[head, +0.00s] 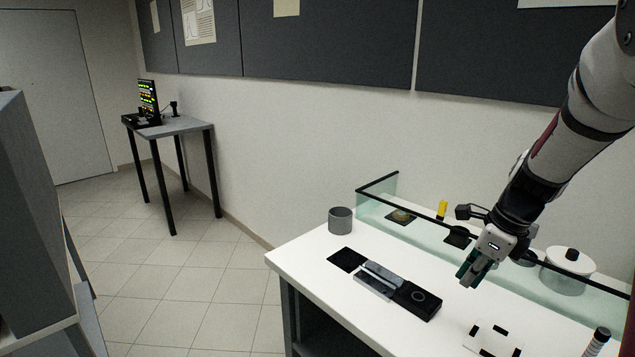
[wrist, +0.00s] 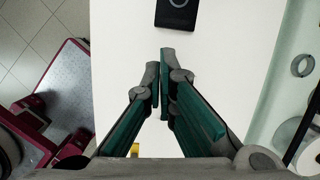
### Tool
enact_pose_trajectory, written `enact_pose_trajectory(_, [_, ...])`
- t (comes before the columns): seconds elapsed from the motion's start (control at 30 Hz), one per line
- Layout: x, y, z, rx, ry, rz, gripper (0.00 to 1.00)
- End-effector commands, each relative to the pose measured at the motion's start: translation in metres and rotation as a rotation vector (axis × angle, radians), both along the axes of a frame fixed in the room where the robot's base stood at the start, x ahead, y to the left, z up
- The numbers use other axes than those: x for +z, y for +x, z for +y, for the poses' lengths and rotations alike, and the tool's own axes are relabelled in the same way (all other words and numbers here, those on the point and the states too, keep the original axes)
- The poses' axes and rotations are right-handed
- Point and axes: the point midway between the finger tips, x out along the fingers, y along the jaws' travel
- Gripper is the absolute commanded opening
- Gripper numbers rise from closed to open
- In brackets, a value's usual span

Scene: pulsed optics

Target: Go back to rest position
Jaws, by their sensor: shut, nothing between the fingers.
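My gripper (head: 470,280) hangs from my arm at the right of the head view, fingers pointing down above the white table (head: 310,258). In the wrist view its green-padded fingers (wrist: 160,85) are closed together with nothing between them. Below and to the left of it in the head view, a black block with a ring mark (head: 418,299) lies on the table, apart from the fingers. It also shows at the top of the wrist view (wrist: 177,12).
A clear glass barrier (head: 376,195) with a black top edge runs along the table's back. A grey cup (head: 340,220) stands at the far left corner. A lidded pot (head: 567,272) stands behind the glass. A white plate with black pads (head: 492,338) lies at the front.

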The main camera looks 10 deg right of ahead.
Motion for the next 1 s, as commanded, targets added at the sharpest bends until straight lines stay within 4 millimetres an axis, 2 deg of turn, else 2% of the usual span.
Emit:
enact_pose_trajectory(0.17, [0.048, -0.028, 0.046, 0.376, -0.074, -0.089, 0.00])
enact_pose_trajectory(0.3, [0.083, -0.065, 0.084, 0.754, -0.169, -0.163, 0.00])
enact_pose_trajectory(0.5, [0.116, -0.124, 0.126, 1.288, -0.336, -0.246, 0.00])
enact_pose_trajectory(0.63, [0.127, -0.164, 0.144, 1.626, -0.461, -0.278, 0.00])
enact_pose_trajectory(0.8, [0.132, -0.208, 0.156, 2.005, -0.618, -0.282, 0.00])
enact_pose_trajectory(1.0, [0.130, -0.235, 0.159, 2.247, -0.724, -0.260, 0.00])
